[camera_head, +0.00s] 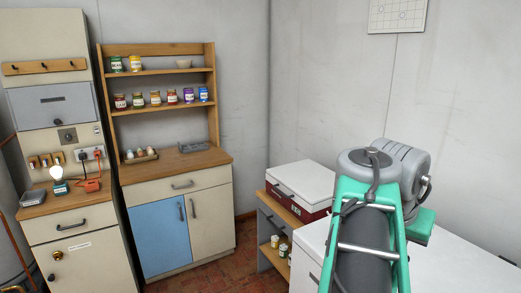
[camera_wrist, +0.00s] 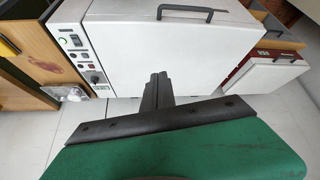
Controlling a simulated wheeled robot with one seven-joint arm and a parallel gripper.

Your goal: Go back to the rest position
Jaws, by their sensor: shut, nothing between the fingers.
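My gripper (camera_wrist: 157,92) shows in the wrist view as dark fingers closed together, with nothing between them. It is in front of a white cabinet-like box (camera_wrist: 165,45) with a dark handle on top and a control panel at its left. I cannot tell whether the fingers touch the box. In the head view my arm, green and grey, rises at the lower right beside the white wall; my gripper is not visible there.
A red and white cool box (camera_head: 302,186) sits on a low wooden shelf unit left of my arm. A wooden hutch (camera_head: 214,100) with jars stands over a cabinet with a blue door (camera_head: 158,238). The brick-patterned floor (camera_head: 200,275) is clear in front of it.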

